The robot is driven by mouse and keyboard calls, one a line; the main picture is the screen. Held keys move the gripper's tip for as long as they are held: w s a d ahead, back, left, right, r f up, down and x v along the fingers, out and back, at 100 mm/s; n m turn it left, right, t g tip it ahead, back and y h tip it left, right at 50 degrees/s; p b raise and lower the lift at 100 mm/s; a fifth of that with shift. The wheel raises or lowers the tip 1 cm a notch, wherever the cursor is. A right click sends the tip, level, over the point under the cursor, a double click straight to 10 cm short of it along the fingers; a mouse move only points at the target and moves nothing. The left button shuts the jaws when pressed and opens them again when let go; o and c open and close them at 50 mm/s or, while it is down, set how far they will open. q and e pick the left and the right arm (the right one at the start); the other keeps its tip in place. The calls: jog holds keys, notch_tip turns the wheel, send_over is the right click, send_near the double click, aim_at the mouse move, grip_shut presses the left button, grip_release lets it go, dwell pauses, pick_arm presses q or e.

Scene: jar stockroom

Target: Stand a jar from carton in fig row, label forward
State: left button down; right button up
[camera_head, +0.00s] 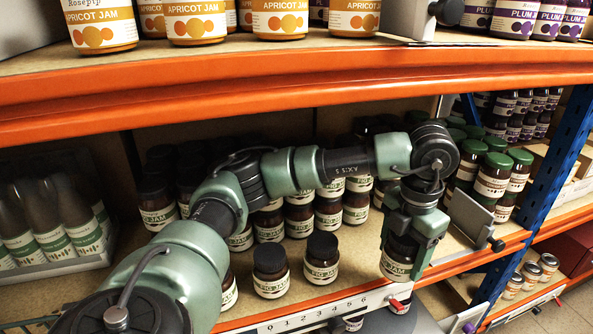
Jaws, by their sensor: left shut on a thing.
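My left gripper (402,262) points down at the right part of the lower shelf. It is shut on a dark jar (397,268) whose pale label, reading JAM, faces me. The jar is upright near the shelf's front edge; I cannot tell whether its base touches the shelf. Fig jam jars with dark lids stand on this shelf. Two front ones, a left jar (270,273) and a right jar (321,260), show their labels forward. More fig jars (298,220) stand behind them, partly hidden by my arm. I cannot make out the carton. My right gripper is not in view.
A metal divider (473,222) stands right of the held jar, with green-lidded jars (493,178) beyond it. A numbered strip (320,311) runs along the shelf front. The orange upper shelf edge (300,86) hangs above my arm. A tray (62,264) stands left.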

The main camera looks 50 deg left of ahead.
pick_arm(q)
jog(key=w+a+r+n+p, duration=0.15)
jog(key=a+r+n, duration=0.25)
jog(key=a+n, duration=0.75)
jog(key=f+p, duration=0.1)
jog(key=f, duration=0.2)
jog(key=d+f+n+p, duration=0.1)
jog(key=f, duration=0.1)
jog(key=d+f+n+p, duration=0.1)
jog(key=f+p, duration=0.1)
jog(key=f, duration=0.1)
jog(key=shift+d+f+n, duration=0.25)
jog(key=shift+f, duration=0.3)
jog(key=shift+f, duration=0.2)
jog(key=shift+c, duration=1.3)
grip_release()
jog(key=shift+s, duration=0.1)
